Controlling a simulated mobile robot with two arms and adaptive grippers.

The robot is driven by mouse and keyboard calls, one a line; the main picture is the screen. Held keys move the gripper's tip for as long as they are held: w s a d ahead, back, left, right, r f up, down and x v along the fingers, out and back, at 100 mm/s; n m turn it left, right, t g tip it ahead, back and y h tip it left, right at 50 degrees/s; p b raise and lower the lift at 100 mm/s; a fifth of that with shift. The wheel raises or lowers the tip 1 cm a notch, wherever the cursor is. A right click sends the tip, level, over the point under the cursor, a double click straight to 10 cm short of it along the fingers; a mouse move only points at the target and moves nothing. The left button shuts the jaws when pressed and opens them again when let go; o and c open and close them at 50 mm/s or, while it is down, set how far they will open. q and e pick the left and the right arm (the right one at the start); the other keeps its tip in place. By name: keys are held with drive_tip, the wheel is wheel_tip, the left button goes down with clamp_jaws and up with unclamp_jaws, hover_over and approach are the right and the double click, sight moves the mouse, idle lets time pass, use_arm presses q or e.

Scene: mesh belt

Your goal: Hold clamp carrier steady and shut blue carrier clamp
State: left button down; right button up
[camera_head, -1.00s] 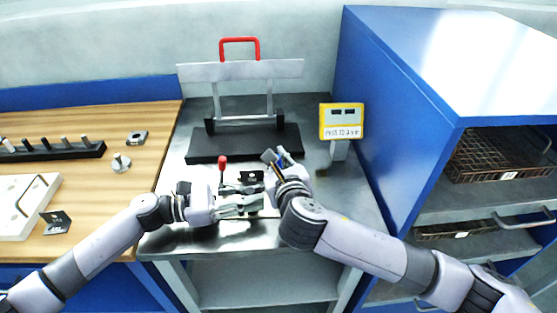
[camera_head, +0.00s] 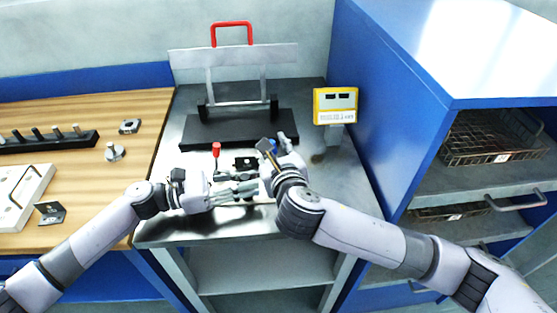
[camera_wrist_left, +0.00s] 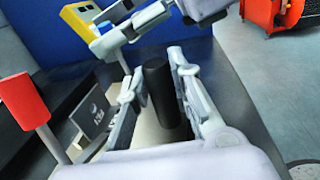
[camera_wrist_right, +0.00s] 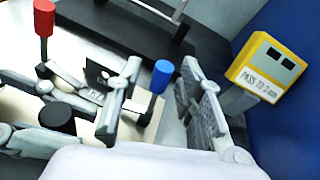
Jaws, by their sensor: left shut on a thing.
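The clamp carrier (camera_wrist_right: 18,108) is a pale plate on the steel bench, with a dark label block (camera_head: 245,163). A red-handled clamp (camera_head: 216,150) stands upright at its left; its handle also shows in the left wrist view (camera_wrist_left: 24,98). The blue carrier clamp's handle (camera_wrist_right: 163,72) stands roughly upright at the right. My left gripper (camera_head: 250,190) is shut on the carrier's black post (camera_wrist_left: 160,92), one finger on each side. My right gripper (camera_wrist_right: 158,98) is open, with its fingers on either side of the blue handle; contact is not clear. Both grippers hide much of the carrier.
A dark base with a grey frame and red handle (camera_head: 231,25) stands behind. A yellow sign box (camera_head: 335,105) stands at the right rear, beside a blue cabinet (camera_head: 390,110) with wire baskets. A wooden bench (camera_head: 90,180) with small parts is at left.

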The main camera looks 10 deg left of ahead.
drive_tip(key=v, duration=1)
drive_tip(key=shift+s, duration=0.3)
drive_tip(key=shift+d, duration=0.1)
use_arm(q)
drive_tip(key=c, duration=1.3)
unclamp_jaws()
drive_tip(key=shift+c, duration=0.2)
